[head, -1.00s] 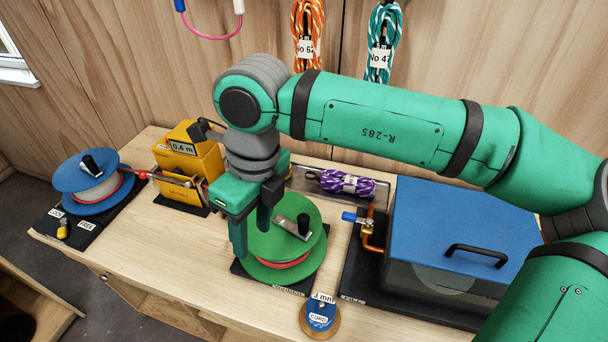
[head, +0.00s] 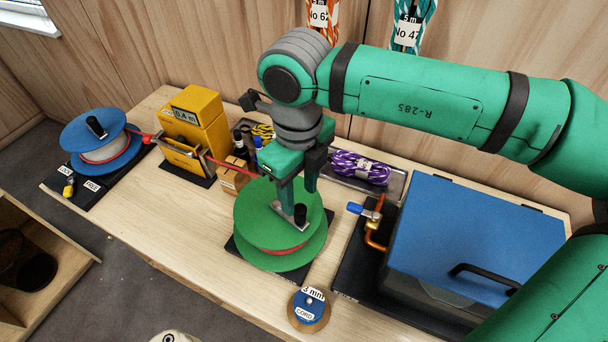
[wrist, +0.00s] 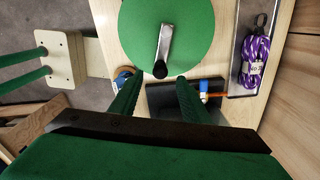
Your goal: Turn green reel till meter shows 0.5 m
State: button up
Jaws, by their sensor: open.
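The green reel (head: 262,232) lies flat on its dark base near the table's front edge, with red cord under its top disc. Its metal crank (head: 290,216) carries a black knob (head: 300,214). The yellow meter (head: 203,128) has a display (head: 187,117) that seems to read 0.4 m. My gripper (head: 297,200) is open, pointing down over the reel by the crank. In the wrist view the knob (wrist: 160,69) lies just beyond the fingertips (wrist: 158,84), between their lines. Whether a finger touches it I cannot tell.
A blue reel (head: 92,135) stands at left, its red cord running to the meter. At right is a blue-lidded box (head: 480,235) with an orange pipe and blue-handled valve (head: 357,208). Purple cord (head: 360,167) lies behind.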

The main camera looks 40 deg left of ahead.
aim_at(299, 209)
notch_tip(299, 209, down, 6)
jog(key=shift+f, duration=0.25)
grip_shut()
jog(key=shift+s, duration=0.15)
jog(key=shift+s+a, duration=0.25)
jog(key=shift+s, duration=0.35)
jog(key=shift+s+a, duration=0.2)
jog(key=shift+s, duration=0.4)
